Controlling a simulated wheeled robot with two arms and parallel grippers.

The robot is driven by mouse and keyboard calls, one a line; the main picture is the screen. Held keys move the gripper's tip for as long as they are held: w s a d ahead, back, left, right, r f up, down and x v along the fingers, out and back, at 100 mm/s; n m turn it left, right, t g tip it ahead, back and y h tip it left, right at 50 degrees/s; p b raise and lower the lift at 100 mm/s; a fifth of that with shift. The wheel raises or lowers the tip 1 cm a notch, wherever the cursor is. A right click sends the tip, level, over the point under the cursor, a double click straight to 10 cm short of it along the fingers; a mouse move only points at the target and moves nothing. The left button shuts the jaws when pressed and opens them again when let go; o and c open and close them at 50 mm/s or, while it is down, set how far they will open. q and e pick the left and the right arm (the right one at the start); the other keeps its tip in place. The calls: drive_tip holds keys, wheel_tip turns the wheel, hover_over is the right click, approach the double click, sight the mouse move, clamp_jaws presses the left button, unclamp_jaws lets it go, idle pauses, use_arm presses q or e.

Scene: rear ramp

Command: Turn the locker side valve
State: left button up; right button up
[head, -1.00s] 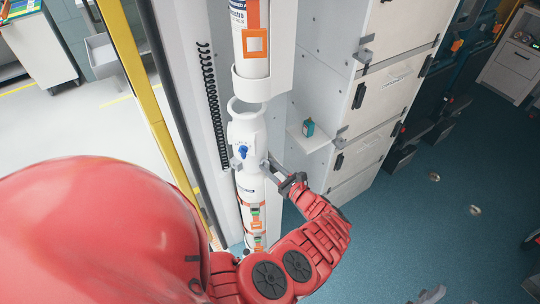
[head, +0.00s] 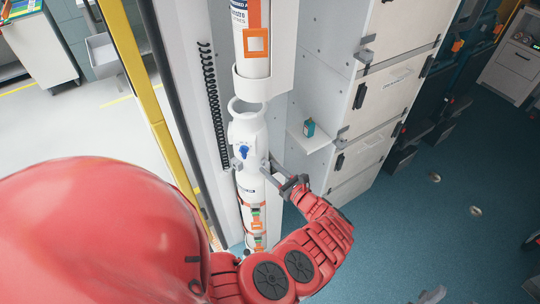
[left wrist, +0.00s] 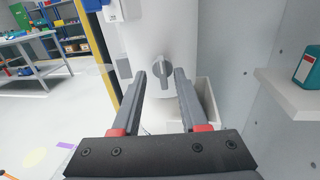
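A white cylinder (head: 247,132) stands upright against the wall in the head view, with a blue knob (head: 243,151) on its front. In the left wrist view a grey valve knob (left wrist: 162,71) sits on a white rounded surface, its handle pointing down. My left gripper (head: 268,170) reaches the cylinder's right side in the head view. In the left wrist view its two fingers (left wrist: 160,76) are apart, one on each side of the grey knob, with gaps visible. In the head view I cannot make out the grey knob. My right gripper is not identifiable.
A small shelf (head: 309,138) with a teal bottle (head: 308,128) is right of the cylinder. White drawers (head: 385,85) stand further right. A yellow post (head: 140,85) is at the left. Blue floor (head: 400,230) is open at the lower right.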

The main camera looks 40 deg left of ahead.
use_arm(q)
drive_tip(key=b+v, duration=0.4)
drive_tip(key=v, duration=1.3)
drive_tip(key=shift+a, duration=0.1)
